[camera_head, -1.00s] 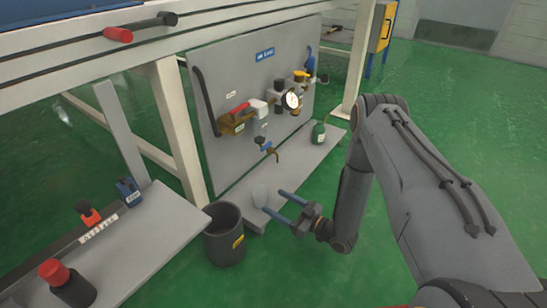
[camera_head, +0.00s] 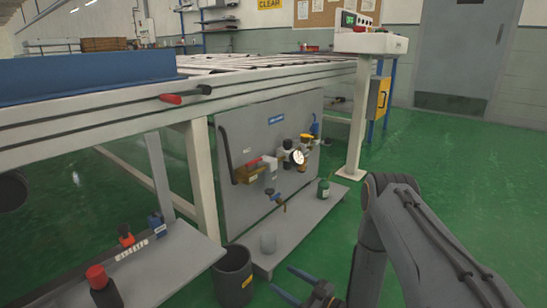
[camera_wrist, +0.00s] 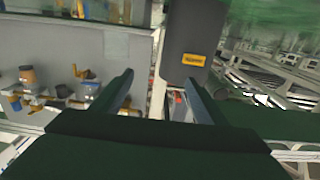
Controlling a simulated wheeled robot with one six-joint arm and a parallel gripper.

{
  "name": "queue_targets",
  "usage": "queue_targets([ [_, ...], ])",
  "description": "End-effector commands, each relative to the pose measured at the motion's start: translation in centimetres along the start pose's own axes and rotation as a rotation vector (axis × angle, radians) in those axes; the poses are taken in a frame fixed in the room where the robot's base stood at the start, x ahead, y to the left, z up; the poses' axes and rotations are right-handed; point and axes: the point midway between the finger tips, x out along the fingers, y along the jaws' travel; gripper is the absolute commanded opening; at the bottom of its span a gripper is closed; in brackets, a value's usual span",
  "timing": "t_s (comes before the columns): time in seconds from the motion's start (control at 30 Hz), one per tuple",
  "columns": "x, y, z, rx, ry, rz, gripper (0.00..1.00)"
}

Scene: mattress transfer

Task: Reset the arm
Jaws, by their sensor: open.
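My grey arm comes in from the right of the head view. My gripper (camera_head: 281,279) is at the lower edge of that view, its two blue fingers apart with nothing between them. It appears just right of the dark bin (camera_head: 233,277), in front of the grey valve panel's base. In the wrist view my gripper (camera_wrist: 160,82) also shows spread and empty fingers, with the bin (camera_wrist: 185,50) beyond them. The lower part of my arm is cut off by the head view's bottom edge.
The valve panel (camera_head: 240,200) with its gauge (camera_head: 297,157) stands under the long frame table (camera_head: 100,135). A low grey shelf (camera_head: 185,258) holds red-topped items at left. Green floor (camera_head: 460,150) is open at right.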

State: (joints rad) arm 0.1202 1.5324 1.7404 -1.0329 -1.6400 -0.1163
Motion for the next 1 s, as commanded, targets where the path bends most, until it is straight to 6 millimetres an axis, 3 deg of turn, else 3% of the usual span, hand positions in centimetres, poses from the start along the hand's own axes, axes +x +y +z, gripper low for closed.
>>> queue_targets([
  [0.37,2.6,1.1,-2.0,-0.042,-0.099,0.005,0.67],
  [0.63,5.5,2.3,-4.9,-0.089,-0.225,0.025,0.67],
  [0.77,7.2,2.8,-7.5,-0.118,-0.315,0.045,0.67],
  [1.0,9.7,2.6,-14.5,-0.157,-0.53,0.118,0.67],
])
